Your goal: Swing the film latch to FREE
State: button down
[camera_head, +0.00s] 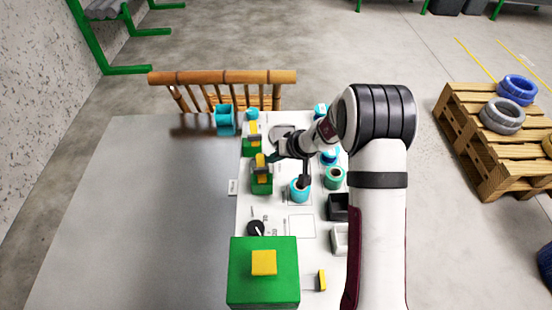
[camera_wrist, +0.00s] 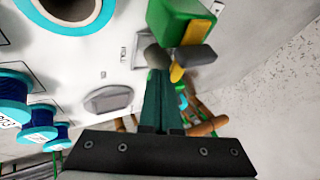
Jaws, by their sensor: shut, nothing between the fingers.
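Two green blocks with yellow levers stand on the white board: a near one (camera_head: 262,184) and a far one (camera_head: 251,148). Which is the film latch I cannot tell; no readable label shows. My gripper (camera_head: 271,158) is shut and empty, beside the near block's yellow lever (camera_head: 260,161). In the wrist view my shut dark-green fingers (camera_wrist: 162,74) point at a green block (camera_wrist: 178,22) with a yellow lever (camera_wrist: 177,72). Grey rounded pieces lie on both sides of that lever. The fingertips are close to it; whether they touch I cannot tell.
A black dial (camera_head: 255,228) is nearer. The grey table (camera_head: 150,200) is clear at left.

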jog(key=shift+d, duration=0.1)
jog(key=d, duration=0.4)
jog(key=shift+w+d, duration=0.15)
jog(key=shift+w, duration=0.05)
jog(key=v, duration=0.9)
jog(key=shift+r, duration=0.4)
jog(key=shift+d, duration=0.15)
